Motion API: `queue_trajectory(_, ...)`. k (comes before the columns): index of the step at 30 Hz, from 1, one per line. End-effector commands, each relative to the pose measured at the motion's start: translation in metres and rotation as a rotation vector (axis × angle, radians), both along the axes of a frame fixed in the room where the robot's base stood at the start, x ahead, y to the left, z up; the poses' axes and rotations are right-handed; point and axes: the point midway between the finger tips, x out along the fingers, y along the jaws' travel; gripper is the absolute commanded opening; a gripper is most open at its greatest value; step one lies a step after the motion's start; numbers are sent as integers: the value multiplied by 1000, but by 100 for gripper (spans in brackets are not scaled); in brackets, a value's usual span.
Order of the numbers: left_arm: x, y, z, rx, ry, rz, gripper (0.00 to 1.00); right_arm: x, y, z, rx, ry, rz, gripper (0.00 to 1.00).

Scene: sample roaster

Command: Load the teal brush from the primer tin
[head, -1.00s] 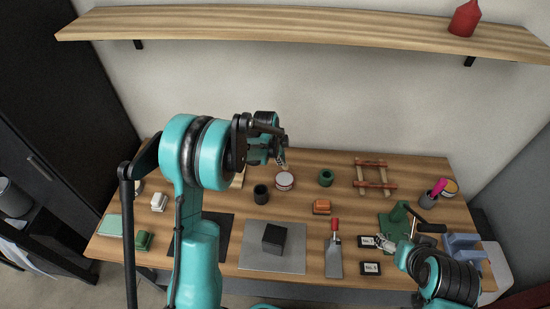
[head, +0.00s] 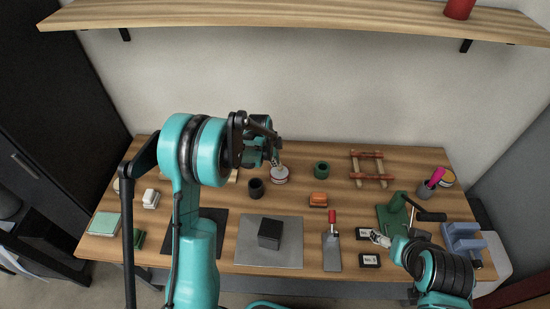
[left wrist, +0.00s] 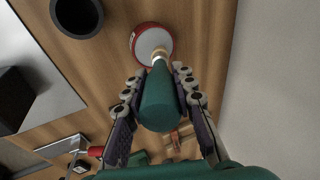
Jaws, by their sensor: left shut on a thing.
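The primer tin (head: 279,178), round with a red and white side, stands upright at the back middle of the table. It also shows in the left wrist view (left wrist: 135,40). My left gripper (left wrist: 157,78) is shut on the teal brush (left wrist: 160,105), its thick handle between the two fingers. The brush's pale end points down into the tin's mouth in the left wrist view; how deep the bristles reach is hidden. In the head view, my left gripper (head: 276,158) is just above the tin. My right gripper (head: 380,238) is by the dark label cards; its finger opening is unclear.
A black cup (head: 256,188) stands close left of the tin, and a green cup (head: 321,170) stands to its right. A dark block (head: 270,234) sits on a grey sheet in front.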

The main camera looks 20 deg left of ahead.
Motion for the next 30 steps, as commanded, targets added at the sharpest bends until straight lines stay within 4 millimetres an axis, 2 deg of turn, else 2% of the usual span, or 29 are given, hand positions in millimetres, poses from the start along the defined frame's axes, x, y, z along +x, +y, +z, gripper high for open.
queue_trajectory(30,0,0,-9,0,0,0,0,0,0,-8,0,0,0,77)
